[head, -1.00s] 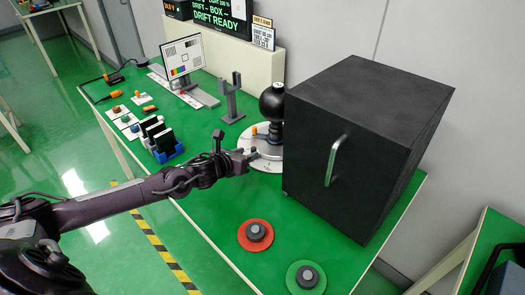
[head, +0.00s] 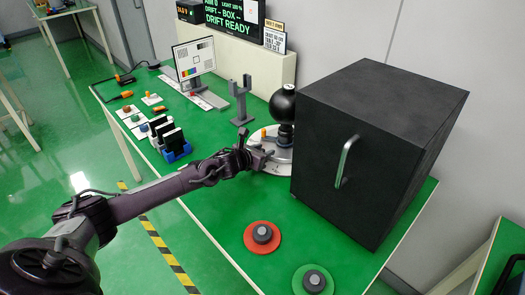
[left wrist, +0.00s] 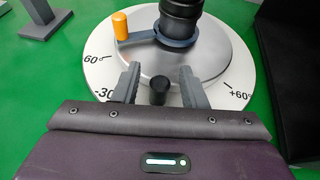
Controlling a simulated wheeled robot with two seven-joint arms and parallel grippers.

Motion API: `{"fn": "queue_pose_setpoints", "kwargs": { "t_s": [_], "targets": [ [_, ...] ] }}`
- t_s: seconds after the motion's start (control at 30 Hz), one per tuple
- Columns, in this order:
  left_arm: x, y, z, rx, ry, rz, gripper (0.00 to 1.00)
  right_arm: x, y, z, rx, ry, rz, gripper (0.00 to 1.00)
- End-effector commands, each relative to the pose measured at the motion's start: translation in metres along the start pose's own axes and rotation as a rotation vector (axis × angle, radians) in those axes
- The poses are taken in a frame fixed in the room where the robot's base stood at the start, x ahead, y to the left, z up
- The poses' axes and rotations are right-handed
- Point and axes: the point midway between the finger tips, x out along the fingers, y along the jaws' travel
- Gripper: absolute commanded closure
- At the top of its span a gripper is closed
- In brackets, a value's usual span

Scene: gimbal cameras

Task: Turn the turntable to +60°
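The turntable is a round white disc (head: 283,168) with a grey raised plate (left wrist: 205,62), partly hidden by the black box in the head view. A black column with a ball (head: 283,104) stands on it. An orange knob (left wrist: 121,25) sits on a grey arm at the column's base. The wrist view shows a "60°" mark at left, "-30" at lower left and "+60" at right. My left gripper (left wrist: 158,76) is open at the disc's near side. A short black peg (left wrist: 158,92) shows between its fingers; I cannot tell whether they touch it. My right gripper is not in view.
The large black box (head: 370,140) with a metal handle stands right beside the turntable. A grey forked stand (head: 240,100) is behind left. A red button (head: 262,236) and a green button (head: 313,280) lie in front. A blue rack (head: 173,148) stands at left.

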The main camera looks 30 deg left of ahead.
Motion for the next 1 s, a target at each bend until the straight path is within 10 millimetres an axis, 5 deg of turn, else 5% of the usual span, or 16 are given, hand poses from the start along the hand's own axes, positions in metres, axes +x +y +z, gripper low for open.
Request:
{"fn": "queue_pose_setpoints", "kwargs": {
  "t_s": [0.17,0.5,1.0],
  "targets": [
    [0.0,0.0002,0.0,0.0,0.0,0.0,0.61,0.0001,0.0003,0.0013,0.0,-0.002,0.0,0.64],
    [-0.0002,0.0004,0.0,0.0,0.0,0.001,1.0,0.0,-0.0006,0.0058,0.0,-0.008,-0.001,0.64],
    [-0.0007,-0.0027,-0.0005,-0.001,0.0,0.0,1.0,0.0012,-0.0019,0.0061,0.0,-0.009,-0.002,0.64]
  ]
}}
